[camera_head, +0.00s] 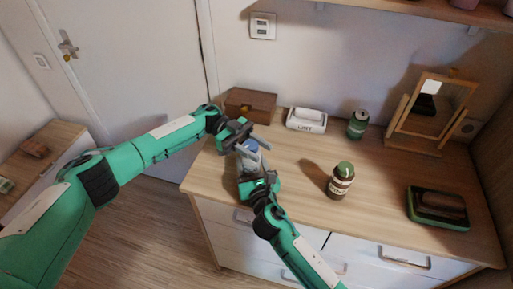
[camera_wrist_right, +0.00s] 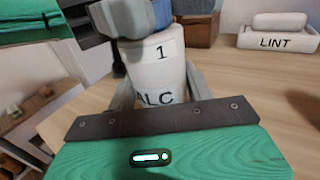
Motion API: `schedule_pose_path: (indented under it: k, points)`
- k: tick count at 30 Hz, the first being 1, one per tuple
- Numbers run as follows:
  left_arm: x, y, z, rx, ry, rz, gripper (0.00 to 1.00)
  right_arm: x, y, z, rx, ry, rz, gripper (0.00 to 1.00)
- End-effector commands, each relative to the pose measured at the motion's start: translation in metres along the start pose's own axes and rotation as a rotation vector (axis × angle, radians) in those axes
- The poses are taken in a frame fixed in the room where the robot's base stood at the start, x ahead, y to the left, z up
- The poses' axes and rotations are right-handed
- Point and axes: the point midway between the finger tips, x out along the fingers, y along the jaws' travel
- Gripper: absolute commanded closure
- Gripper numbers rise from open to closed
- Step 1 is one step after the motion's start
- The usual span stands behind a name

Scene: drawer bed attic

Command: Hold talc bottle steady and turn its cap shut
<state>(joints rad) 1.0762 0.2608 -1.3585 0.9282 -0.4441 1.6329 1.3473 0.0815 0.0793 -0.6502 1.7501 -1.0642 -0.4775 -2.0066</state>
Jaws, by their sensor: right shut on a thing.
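The talc bottle (camera_wrist_right: 157,70) is white, with a "1" and part of the word "TALC" on it. It stands upright between the fingers of my right gripper (camera_wrist_right: 157,95), which is shut on it. In the head view the grippers hide most of the bottle.
A brown wooden box (camera_head: 250,104) and a white LINT container (camera_head: 306,119) stand behind the grippers.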

Motion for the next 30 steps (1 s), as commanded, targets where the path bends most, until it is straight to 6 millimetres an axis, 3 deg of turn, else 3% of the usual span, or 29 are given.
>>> schedule_pose_path:
  k: [1, 3, 14, 30]
  points:
    - [0.000, 0.000, 0.000, 0.000, 0.000, -0.001, 0.51, 0.000, 0.001, 0.000, 0.000, 0.000, 0.001, 0.74]
    - [0.000, 0.000, 0.000, 0.000, 0.000, -0.001, 0.41, 0.000, 0.000, 0.000, 0.000, 0.000, 0.001, 0.74]
    - [-0.005, 0.000, 0.000, 0.000, 0.000, -0.002, 0.41, 0.000, 0.000, 0.000, 0.000, 0.001, 0.000, 0.74]
    - [-0.068, -0.001, 0.000, -0.001, 0.000, -0.001, 0.41, 0.000, 0.000, 0.000, 0.000, 0.000, -0.001, 0.74]
